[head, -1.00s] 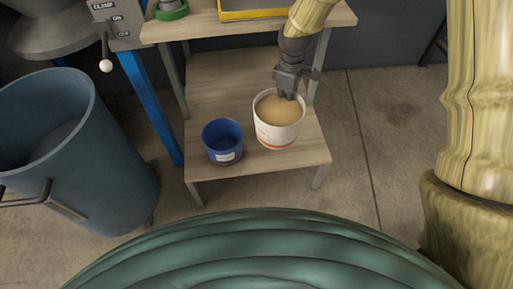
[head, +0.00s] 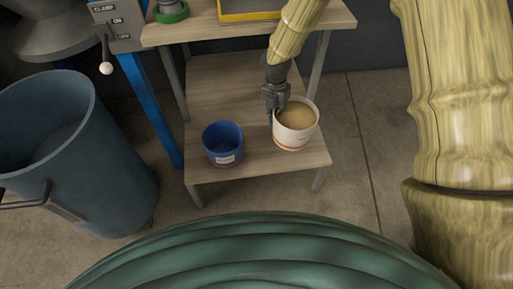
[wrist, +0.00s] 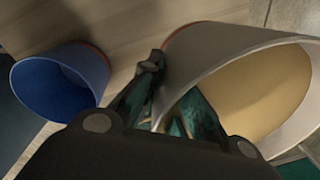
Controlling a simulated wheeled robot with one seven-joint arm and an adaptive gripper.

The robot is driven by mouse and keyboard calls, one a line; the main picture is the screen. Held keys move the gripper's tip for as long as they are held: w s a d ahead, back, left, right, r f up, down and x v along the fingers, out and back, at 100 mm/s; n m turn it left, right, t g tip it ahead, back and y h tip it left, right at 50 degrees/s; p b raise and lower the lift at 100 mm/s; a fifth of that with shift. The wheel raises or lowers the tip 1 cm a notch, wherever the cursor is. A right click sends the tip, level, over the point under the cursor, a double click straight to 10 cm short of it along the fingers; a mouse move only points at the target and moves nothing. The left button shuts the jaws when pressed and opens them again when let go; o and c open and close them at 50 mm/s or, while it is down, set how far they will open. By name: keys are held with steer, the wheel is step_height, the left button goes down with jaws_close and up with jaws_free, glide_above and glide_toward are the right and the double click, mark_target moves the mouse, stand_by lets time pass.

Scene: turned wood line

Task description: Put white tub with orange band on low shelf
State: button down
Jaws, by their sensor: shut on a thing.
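The white tub (head: 292,138) with an orange band near its base is full of tan material. It is at the right side of the low shelf (head: 215,95); I cannot tell whether its base touches the boards. My gripper (head: 277,110) is shut on the tub's left wall. In the wrist view my gripper (wrist: 165,105) has one finger outside the wall and one inside the mouth of the white tub (wrist: 210,60). The far side of the tub's base is hidden.
A blue tub (head: 223,155) with a white label stands on the shelf just left, with a small gap; it also shows in the wrist view (wrist: 40,88). The upper shelf (head: 200,27) overhangs behind. A large blue-grey bin (head: 120,170) stands at left.

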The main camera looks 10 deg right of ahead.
steer(key=f+n+b, duration=0.1)
steer(key=f, duration=0.3)
steer(key=f+n+b, duration=0.1)
steer(key=f+n, duration=0.1)
steer(key=f, duration=0.2)
steer(key=a+f+n+b, duration=0.1)
steer(key=f+n, duration=0.1)
steer(key=f, duration=0.2)
steer(key=shift+w+f, duration=0.25)
steer(key=shift+w, duration=0.1)
steer(key=shift+r, duration=0.1)
steer(key=c, duration=1.6)
jaws_free()
steer(key=shift+c, duration=0.2)
step_height(320, 180, up, 12)
steer(key=p, duration=0.3)
steer(key=shift+a+p, duration=0.3)
steer(key=shift+a, duration=0.05)
